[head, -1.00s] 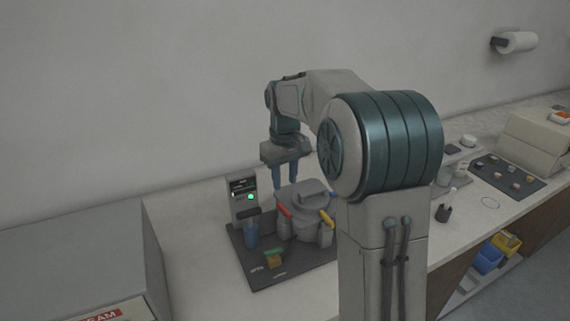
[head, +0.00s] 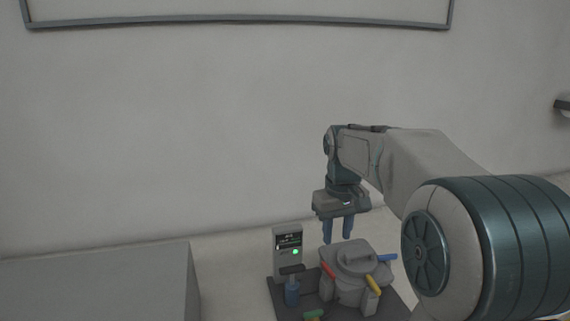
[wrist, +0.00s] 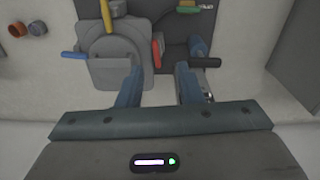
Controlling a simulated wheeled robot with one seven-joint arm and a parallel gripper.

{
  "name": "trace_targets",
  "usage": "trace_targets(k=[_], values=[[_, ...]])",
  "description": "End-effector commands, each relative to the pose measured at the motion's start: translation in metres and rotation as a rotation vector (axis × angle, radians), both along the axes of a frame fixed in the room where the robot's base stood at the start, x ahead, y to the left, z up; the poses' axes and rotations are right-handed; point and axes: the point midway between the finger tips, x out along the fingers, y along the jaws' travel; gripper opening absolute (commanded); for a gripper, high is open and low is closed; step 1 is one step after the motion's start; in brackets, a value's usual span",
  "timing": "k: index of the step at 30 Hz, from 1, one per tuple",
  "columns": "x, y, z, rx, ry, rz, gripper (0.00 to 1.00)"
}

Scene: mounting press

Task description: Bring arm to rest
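My gripper (head: 337,230) hangs pointing down above the back of the mounting press (head: 351,262), and looks apart from it. In the wrist view my gripper (wrist: 158,82) shows two blue fingers spread apart with nothing between them. The press is a grey round body with red, yellow and blue handles; it also shows in the wrist view (wrist: 110,47), at the upper left. A control box (head: 287,243) with a small screen and a green light stands left of the press. My arm reaches in from the right and hides the counter behind it.
A grey block-like surface (head: 95,285) is at the left. The wall above is clear, with a framed panel (head: 240,20) at the top.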

Motion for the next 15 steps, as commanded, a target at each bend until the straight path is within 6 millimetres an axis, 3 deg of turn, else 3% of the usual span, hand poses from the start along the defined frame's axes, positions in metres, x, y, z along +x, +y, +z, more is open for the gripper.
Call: trace_targets(k=[1,8,15], values=[[-0.018,0.001,0.002,-0.002,-0.017,-0.017,0.33],[-0.087,0.001,-0.009,0.002,-0.082,-0.104,0.33],[-0.159,0.001,-0.035,0.022,-0.151,-0.195,0.33]])
